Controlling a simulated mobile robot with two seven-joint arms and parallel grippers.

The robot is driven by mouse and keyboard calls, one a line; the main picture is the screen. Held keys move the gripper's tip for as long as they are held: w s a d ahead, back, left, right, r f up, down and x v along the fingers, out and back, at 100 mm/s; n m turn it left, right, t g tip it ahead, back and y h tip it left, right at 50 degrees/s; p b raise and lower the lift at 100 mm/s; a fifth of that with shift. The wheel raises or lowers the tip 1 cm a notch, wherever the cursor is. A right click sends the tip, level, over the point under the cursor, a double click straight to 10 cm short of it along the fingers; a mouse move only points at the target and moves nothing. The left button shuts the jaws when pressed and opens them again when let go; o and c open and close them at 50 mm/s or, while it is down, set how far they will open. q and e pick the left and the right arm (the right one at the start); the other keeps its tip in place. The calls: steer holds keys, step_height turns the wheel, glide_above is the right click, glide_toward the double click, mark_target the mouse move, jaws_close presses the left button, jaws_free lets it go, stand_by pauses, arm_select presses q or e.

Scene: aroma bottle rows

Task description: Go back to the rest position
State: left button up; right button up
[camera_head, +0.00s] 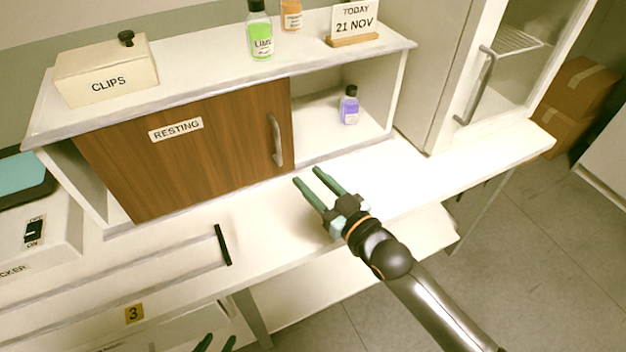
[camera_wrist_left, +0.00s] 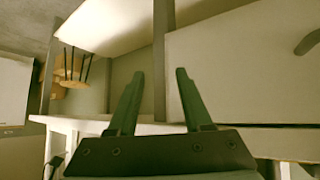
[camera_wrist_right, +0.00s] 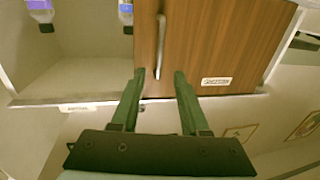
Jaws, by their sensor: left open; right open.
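My right gripper (camera_head: 307,176) is open and empty in the head view, above the white counter in front of the cabinet. Its fingers point toward the wooden sliding door (camera_head: 200,150) and its handle (camera_head: 275,140). In the right wrist view, the open fingers (camera_wrist_right: 159,72) flank the lower end of the door handle (camera_wrist_right: 160,45), apart from it as far as I can tell. My left gripper (camera_head: 215,343) shows only its green fingertips at the bottom edge of the head view. In the left wrist view its fingers (camera_wrist_left: 160,73) are open with nothing between them.
A purple bottle (camera_head: 349,106) stands in the cabinet's open right side. On top are a clips box (camera_head: 105,75), a green bottle (camera_head: 260,35), an orange bottle (camera_head: 291,15) and a date sign (camera_head: 353,25). A glass-door cabinet (camera_head: 500,60) stands right. The counter's right part is clear.

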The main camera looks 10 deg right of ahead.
stand_by(0.3)
steer(key=s+d+f+g+h, duration=0.1)
steer(key=f, duration=0.1)
steer(key=s+d+f+m+g+h, duration=0.1)
steer(key=s, duration=0.1)
steer(key=s+d+f+g+h, duration=0.1)
steer(key=s+f, duration=0.1)
steer(key=shift+d+f+m, duration=0.3)
steer(key=s+d+f+m+g+h, duration=0.1)
steer(key=s+d+f+g+h, duration=0.2)
steer(key=s, duration=0.4)
steer(key=s+d+f+g+h, duration=0.1)
steer(key=s+d+g, duration=0.2)
steer(key=s+d, duration=0.3)
steer(key=s+d+f+m+g+h, duration=0.1)
steer(key=s+d+f+g+h, duration=0.15)
steer(key=s, duration=0.65)
steer(key=w+a+f+t+y+p, duration=0.2)
steer(key=w+a+f+t+y, duration=0.1)
steer(key=f, duration=0.6)
steer(key=shift+w+a+t, duration=0.75)
steer(key=shift+w+t, duration=0.2)
steer(key=shift+w, duration=0.1)
steer(key=shift+a+f, duration=0.1)
